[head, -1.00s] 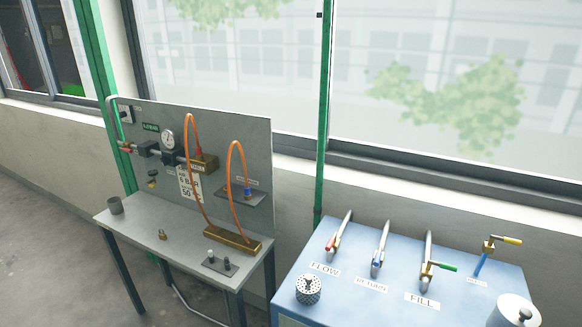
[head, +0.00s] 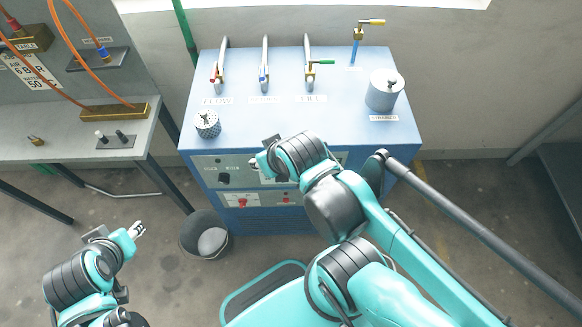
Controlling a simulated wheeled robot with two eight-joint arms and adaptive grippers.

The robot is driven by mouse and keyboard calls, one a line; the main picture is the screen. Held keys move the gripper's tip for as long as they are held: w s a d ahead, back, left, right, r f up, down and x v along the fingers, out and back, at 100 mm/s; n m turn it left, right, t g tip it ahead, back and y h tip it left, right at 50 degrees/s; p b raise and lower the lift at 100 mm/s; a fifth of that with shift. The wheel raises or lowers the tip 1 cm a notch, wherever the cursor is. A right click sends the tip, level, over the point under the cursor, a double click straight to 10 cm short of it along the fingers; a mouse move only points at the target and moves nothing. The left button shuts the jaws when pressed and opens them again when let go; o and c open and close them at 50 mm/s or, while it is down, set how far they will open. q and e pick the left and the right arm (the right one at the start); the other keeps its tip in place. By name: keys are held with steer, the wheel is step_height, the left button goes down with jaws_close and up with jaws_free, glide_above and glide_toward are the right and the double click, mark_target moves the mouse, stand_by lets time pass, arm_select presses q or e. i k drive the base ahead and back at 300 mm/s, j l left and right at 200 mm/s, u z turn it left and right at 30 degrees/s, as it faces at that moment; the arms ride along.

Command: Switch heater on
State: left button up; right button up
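The blue cabinet (head: 300,120) stands against the wall with a grey control panel (head: 208,165) on its front. A black rotary knob (head: 224,178) is at the panel's left. Below it, a paler strip carries a red knob (head: 242,203) and a second red control (head: 286,199). The labels there are too small to read. My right gripper (head: 258,164) is in front of the panel, right of the black knob; my wrist hides the panel's middle. I cannot tell whether it touches anything or how far its fingers are apart. My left gripper (head: 137,231) is low at the left, away from the cabinet, its finger opening unclear.
A dark bucket (head: 206,236) is on the floor by the cabinet's left front. A grey workbench (head: 60,135) is at the left.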

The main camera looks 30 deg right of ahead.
mark_target(224, 178)
steer(key=k+l+u, duration=0.35)
steer(key=k, duration=0.15)
steer(key=k+u, duration=0.35)
steer(key=k, duration=0.1)
